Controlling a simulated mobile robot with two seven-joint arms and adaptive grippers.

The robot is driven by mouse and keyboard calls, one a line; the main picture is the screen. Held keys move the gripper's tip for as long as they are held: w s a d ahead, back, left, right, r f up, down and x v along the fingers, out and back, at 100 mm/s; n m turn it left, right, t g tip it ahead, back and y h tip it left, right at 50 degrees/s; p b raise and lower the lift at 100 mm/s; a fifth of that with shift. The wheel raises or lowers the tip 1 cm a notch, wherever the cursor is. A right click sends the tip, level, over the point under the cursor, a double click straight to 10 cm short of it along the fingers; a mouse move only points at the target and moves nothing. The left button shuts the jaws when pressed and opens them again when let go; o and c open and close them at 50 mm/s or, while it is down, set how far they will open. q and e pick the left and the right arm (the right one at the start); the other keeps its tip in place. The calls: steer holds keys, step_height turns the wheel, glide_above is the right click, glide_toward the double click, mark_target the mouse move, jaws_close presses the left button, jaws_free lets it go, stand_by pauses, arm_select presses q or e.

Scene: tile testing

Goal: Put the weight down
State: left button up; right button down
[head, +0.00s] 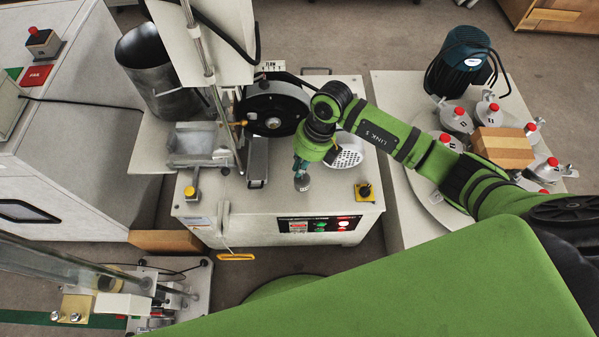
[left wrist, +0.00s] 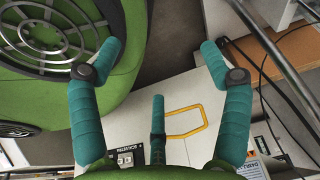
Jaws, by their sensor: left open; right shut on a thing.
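My right gripper (head: 302,168) shows in the head view, reaching down over the front of the white machine. It is shut on a small grey weight (head: 302,184) and its fingers hide the upper part of it. I cannot tell whether the weight touches the machine top (head: 270,200) or hangs just above it. My left gripper (left wrist: 160,72) shows only in the left wrist view. Its teal fingers are spread wide with nothing between them, above a white surface with a yellow handle (left wrist: 185,122).
A perforated metal pan (head: 347,155) lies right of the right gripper. A dark wheel (head: 273,112) stands behind. A turntable (head: 430,200) with several clamped pots is at right.

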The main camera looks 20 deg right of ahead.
mark_target(297, 180)
steer(key=shift+w+a+f, duration=0.15)
step_height(297, 180, down, 3)
steer(key=shift+f, duration=0.55)
steer(key=c, duration=1.4)
jaws_free()
arm_select(q)
steer(key=shift+w+a+r+t, duration=0.1)
steer(key=shift+w+a+t, duration=0.1)
steer(key=shift+w, duration=0.45)
steer(key=shift+w+a+t, duration=0.1)
steer(key=shift+w+a, duration=0.1)
steer(key=shift+w, duration=0.4)
